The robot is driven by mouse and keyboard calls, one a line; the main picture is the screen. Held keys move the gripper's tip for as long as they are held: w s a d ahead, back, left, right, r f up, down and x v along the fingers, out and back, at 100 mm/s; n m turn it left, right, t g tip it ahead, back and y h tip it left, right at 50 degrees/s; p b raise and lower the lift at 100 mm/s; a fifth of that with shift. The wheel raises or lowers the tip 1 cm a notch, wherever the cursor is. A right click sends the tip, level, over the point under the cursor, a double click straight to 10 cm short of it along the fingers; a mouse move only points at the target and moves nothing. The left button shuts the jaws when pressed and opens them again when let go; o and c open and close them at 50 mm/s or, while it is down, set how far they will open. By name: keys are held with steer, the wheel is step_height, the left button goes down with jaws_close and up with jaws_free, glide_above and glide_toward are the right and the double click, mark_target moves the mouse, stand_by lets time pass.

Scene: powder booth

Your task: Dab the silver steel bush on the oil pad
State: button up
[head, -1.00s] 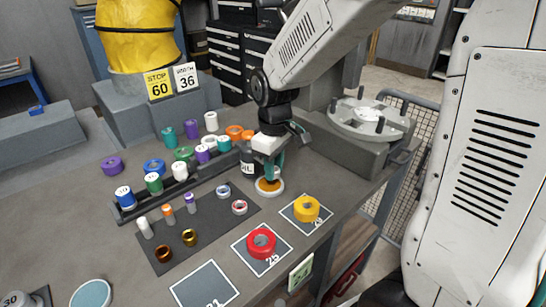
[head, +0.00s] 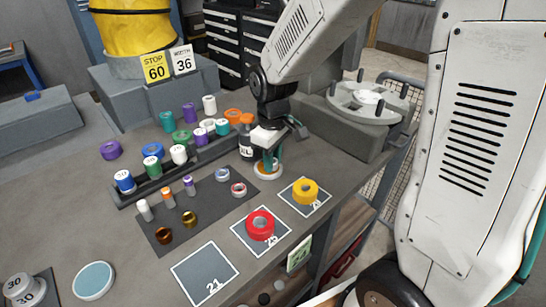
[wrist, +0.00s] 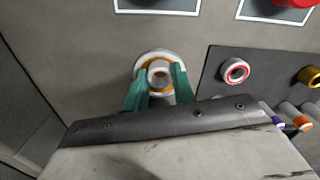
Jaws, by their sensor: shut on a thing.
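The oil pad (head: 268,178) is a round white dish with an orange-brown surface, on the bench near its right part. It also shows in the wrist view (wrist: 150,56). My gripper (head: 268,167) points down over the pad, with teal fingers. In the wrist view my gripper (wrist: 158,82) is shut on the silver steel bush (wrist: 159,75), a small pale ring between the fingertips. The bush sits over the middle of the pad, at or very near its surface; I cannot tell if they touch. In the head view the fingers mostly hide the bush.
A dark mat (head: 205,222) with several bushes and rings lies left of the pad. Red (head: 260,225) and yellow (head: 305,191) rings sit on outlined squares in front. A rack of coloured spools stands behind the mat.

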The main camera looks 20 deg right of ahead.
steer(key=shift+f, duration=0.55)
stand_by(0.8)
steer(key=shift+r, duration=0.1)
step_height(320, 180, up, 7)
stand_by(0.6)
stand_by(0.4)
